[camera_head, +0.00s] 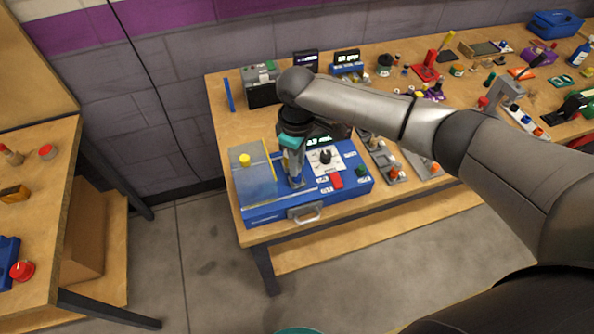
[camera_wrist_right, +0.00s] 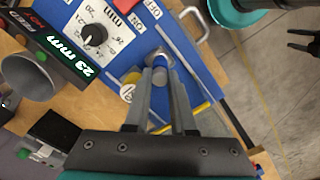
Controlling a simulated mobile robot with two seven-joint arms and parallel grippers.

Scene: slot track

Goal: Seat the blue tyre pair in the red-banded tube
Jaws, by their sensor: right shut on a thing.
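My right gripper (camera_head: 294,178) is over the blue slotted machine (camera_head: 262,214) on the bench. Its fingers (camera_wrist_right: 160,72) are shut on a small blue and grey piece (camera_wrist_right: 160,61), which is mostly hidden between them. I cannot tell whether this piece is the blue tyre pair, or whether it touches the machine. I cannot make out a red-banded tube. A grey hollow cylinder (camera_wrist_right: 30,78) shows at the left of the wrist view, with no red band that I can see.
The machine has a dial (camera_head: 325,157), a red button (camera_head: 336,180), a yellow knob (camera_head: 245,160) and a front handle (camera_head: 304,214). Small devices and tools crowd the bench to the right. A second bench (camera_head: 38,222) stands at the left, with open floor between.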

